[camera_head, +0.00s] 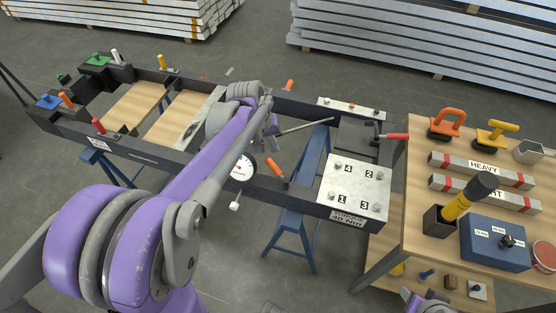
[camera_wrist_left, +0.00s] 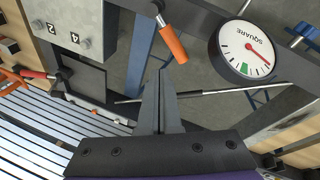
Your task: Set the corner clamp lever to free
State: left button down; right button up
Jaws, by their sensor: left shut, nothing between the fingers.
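Several lever handles sit on the dark frame (camera_head: 300,192), and I cannot tell surely which is the corner clamp lever. A red-handled lever (camera_head: 396,136) is at the frame's right end; it also shows in the left wrist view (camera_wrist_left: 34,74). An orange handle (camera_head: 273,168) stands on the near rail and shows just above my fingertips in the wrist view (camera_wrist_left: 172,44). Another orange handle (camera_head: 290,85) is on the far rail. My left gripper (camera_wrist_left: 163,76) is shut and empty above the frame, apparently touching nothing; my arm mostly hides it in the head view.
A round SQUARE gauge (camera_head: 242,167) is on the near rail. A numbered plate (camera_head: 354,186) covers the near right corner. A thin grey rod (camera_head: 305,125) crosses the frame opening. Blue trestles stand underneath.

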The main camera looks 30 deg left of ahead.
aim_at(275, 165)
pick_arm(q)
notch_tip(275, 165, down, 9)
jog(key=w+d+m, duration=0.1)
jog(key=m, duration=1.1)
jog(key=shift+w+f, duration=0.15)
jog(key=shift+w, duration=0.2)
pick_arm(e)
jog(key=shift+a+f, duration=0.15)
jog(key=shift+a, duration=0.25)
pick_arm(q)
jog(key=shift+s+a+b, duration=0.3)
jog(key=shift+s, duration=0.25)
pick_arm(e)
jog(key=shift+f, duration=0.25)
